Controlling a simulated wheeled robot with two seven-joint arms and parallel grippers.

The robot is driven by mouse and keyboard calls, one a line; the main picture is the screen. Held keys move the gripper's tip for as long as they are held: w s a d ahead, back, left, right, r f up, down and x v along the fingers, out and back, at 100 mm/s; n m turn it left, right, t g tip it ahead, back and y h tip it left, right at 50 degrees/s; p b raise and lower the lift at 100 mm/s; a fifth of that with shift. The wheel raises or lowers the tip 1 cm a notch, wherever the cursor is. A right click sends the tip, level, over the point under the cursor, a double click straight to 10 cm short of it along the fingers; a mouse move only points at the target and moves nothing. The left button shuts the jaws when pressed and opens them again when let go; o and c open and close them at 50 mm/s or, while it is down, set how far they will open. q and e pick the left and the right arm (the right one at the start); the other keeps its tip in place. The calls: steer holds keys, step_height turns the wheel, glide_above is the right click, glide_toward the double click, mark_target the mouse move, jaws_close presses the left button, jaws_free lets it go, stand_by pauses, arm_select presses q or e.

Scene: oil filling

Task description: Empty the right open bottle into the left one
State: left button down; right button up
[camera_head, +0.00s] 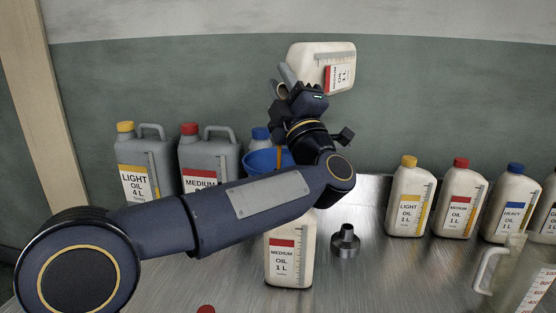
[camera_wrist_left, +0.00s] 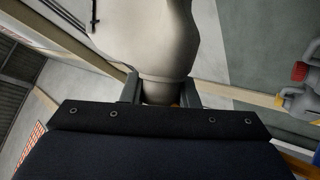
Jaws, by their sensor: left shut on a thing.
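My left gripper (camera_head: 283,84) is shut on the neck of a white Medium Oil 1 L bottle (camera_head: 312,58) with a red label. It holds this bottle high above the table, tipped roughly onto its side. The bottle's pale body (camera_wrist_left: 152,35) and its neck between the two fingers (camera_wrist_left: 160,92) show in the left wrist view. A second white Medium Oil 1 L bottle (camera_head: 290,262) stands upright on the table. My left arm hides its top in the head view. No liquid stream is visible. My right gripper is not in view.
A dark funnel (camera_head: 345,241) stands right of the upright bottle. A red cap (camera_head: 206,309) lies at the front edge. Grey cans (camera_head: 150,172) and a blue container (camera_head: 262,161) stand behind my arm. Capped oil bottles (camera_head: 408,205) and a clear jug (camera_head: 505,278) are at right.

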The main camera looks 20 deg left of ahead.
arm_select(q)
steer(key=shift+s+n+g+y+b, duration=0.1)
steer(key=shift+n+g+y+b, duration=0.4)
steer(key=shift+n+y+b, duration=0.45)
stand_by(1.0)
